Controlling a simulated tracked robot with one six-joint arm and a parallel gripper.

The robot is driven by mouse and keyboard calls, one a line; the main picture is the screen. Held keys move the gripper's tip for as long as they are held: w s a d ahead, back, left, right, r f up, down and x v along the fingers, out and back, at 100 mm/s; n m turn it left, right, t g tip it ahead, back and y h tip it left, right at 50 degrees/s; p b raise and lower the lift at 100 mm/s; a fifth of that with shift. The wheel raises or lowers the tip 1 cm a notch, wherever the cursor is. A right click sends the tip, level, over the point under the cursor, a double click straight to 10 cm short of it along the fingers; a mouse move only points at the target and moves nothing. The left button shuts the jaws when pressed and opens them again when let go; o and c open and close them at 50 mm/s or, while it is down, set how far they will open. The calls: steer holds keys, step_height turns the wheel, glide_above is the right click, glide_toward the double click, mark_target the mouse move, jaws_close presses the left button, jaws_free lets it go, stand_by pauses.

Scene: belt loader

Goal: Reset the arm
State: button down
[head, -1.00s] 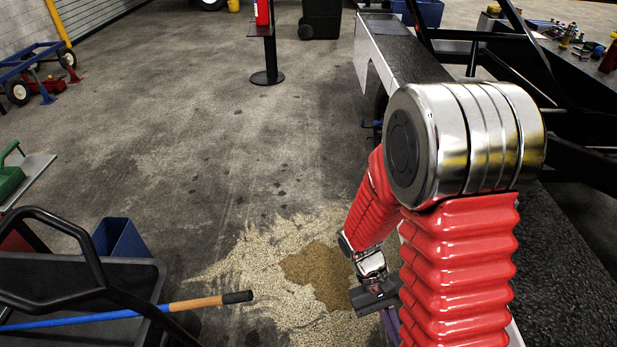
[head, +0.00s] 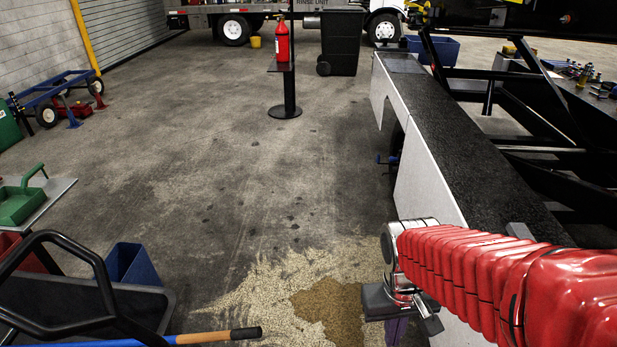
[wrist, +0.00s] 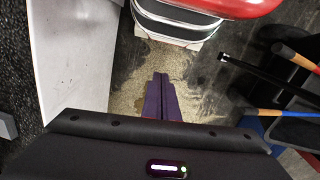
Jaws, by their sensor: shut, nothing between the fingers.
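My red-sleeved arm reaches in from the right in the head view, beside the white side of the belt loader (head: 425,190). My gripper (head: 396,328) hangs low at the arm's end, its purple fingers partly cut off by the bottom edge. In the wrist view my gripper (wrist: 161,98) points down at the floor, its two purple fingers together with nothing between them.
Tan granules with a brown wet patch (head: 330,308) cover the floor by the loader. A blue-handled tool (head: 215,336) lies over a dark cart (head: 60,300) at lower left. A red extinguisher (head: 282,42) stands on a post. The middle floor is clear.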

step_height(320, 180, up, 14)
steer(key=s+t, duration=0.1)
steer(key=t, duration=0.5)
steer(key=shift+a+m+y, duration=0.3)
steer(key=shift+m+y, duration=0.1)
steer(key=shift+s, duration=0.1)
stand_by(0.6)
